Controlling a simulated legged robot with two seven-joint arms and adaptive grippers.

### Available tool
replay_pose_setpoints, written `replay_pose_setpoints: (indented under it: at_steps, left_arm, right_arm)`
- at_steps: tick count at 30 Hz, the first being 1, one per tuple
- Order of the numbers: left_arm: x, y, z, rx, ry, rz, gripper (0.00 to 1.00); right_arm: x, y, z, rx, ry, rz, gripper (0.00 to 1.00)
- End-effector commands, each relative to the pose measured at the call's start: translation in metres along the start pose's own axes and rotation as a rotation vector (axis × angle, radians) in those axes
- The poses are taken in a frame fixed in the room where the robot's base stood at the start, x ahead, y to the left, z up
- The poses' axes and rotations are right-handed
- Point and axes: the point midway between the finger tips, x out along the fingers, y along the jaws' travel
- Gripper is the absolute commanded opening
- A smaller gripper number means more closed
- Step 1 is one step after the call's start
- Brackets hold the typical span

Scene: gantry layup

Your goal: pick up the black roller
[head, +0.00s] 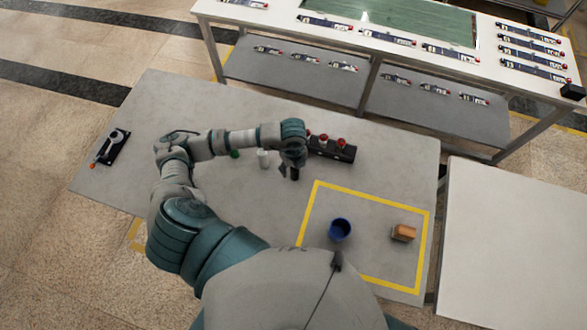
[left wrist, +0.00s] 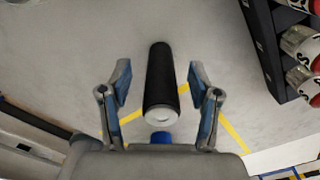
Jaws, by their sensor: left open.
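The black roller (left wrist: 160,75) is a dark cylinder with a white end. In the left wrist view it lies in the gap between the two fingers of my left gripper (left wrist: 160,100). The fingers are open, one on each side, with a visible gap to the roller. In the head view the roller (head: 295,174) shows as a small dark shape at the tip of my left gripper (head: 289,169), over the grey table (head: 225,205). The gripper and wrist hide part of it there. My right gripper is in neither view.
A black rack with red-topped items (head: 332,149) stands close right of the gripper. White (head: 263,158) and green (head: 235,154) items stand left. A yellow taped square holds a blue cup (head: 340,229) and a brown block (head: 403,233). A black tool (head: 110,149) lies far left.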

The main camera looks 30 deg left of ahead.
Motion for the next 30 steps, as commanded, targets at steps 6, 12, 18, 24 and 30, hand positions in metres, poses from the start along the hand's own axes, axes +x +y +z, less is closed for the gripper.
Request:
replay_pose_setpoints:
  at_steps: [6,12,18,24,30]
  left_arm:
    - [0.001,-0.001,-0.002,0.001,-0.001,0.000,0.62]
    - [0.001,-0.001,-0.001,0.001,0.000,0.000,0.17]
    - [0.001,0.000,0.000,0.001,0.000,0.000,0.00]
    - [0.000,0.000,0.000,0.000,0.000,-0.001,0.00]
    - [-0.016,-0.001,0.000,0.002,0.000,-0.003,0.00]
  right_arm:
    - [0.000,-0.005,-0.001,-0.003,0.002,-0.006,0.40]
    - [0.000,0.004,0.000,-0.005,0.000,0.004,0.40]
    - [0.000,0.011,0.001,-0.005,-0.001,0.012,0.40]
    - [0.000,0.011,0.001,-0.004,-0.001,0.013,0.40]
    - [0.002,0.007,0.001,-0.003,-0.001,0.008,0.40]
